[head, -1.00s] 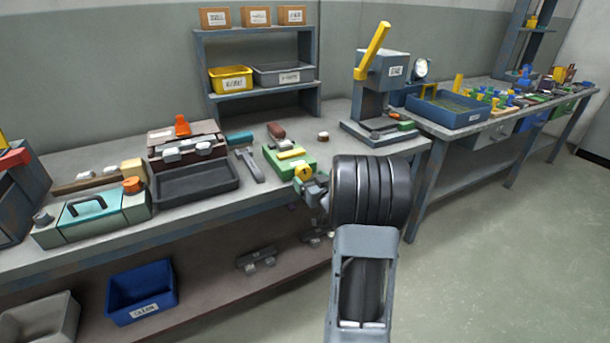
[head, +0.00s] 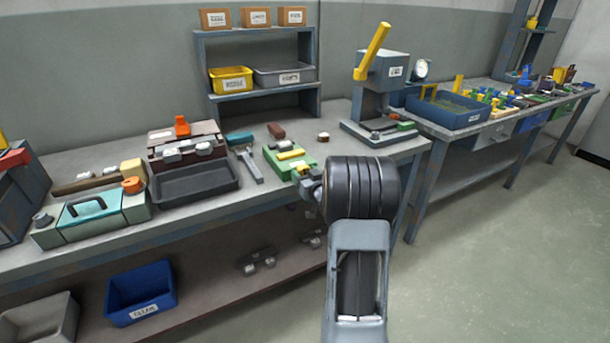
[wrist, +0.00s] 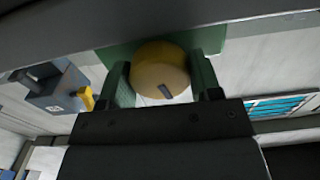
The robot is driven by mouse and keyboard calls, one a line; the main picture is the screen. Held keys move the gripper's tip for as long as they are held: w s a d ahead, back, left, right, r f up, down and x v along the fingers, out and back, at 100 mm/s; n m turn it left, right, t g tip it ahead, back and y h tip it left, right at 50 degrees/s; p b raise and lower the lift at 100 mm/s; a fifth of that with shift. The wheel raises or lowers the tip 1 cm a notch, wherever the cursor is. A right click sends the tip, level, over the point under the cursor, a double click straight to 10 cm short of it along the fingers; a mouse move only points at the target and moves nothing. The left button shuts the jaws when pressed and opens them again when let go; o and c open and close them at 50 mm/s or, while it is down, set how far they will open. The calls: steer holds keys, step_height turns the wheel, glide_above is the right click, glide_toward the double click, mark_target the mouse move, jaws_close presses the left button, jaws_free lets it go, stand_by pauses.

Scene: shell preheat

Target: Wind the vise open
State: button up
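In the wrist view the knob (wrist: 160,70), with a dark slot-like mark, sits between the two green-padded fingers of my gripper (wrist: 162,82). Both fingers appear to touch its sides. Part of the green vise body (wrist: 118,55) shows behind it. The inside of the vise jaws is hard to make out.
A hammer-like tool (head: 250,163) and a dark tray (head: 195,184) lie left of the vise. A press with a yellow lever (head: 382,75) stands to the right. A shelf (head: 262,93) with bins is behind. The floor at right is clear.

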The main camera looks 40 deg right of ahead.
steer(key=c, duration=0.4)
steer(key=shift+f+n+b, duration=0.25)
steer(key=shift+n+b, duration=0.15)
steer(key=shift+b, duration=0.5)
steer(key=shift+f+n+b, duration=0.1)
steer(key=shift+n+b, duration=0.5)
steer(key=shift+b, duration=0.25)
steer(key=shift+n+b, duration=0.95)
steer(key=shift+n, duration=0.05)
steer(key=shift+r+n, duration=0.35)
steer(key=shift+n, duration=0.05)
steer(key=o, duration=0.9)
steer(key=shift+s, duration=0.1)
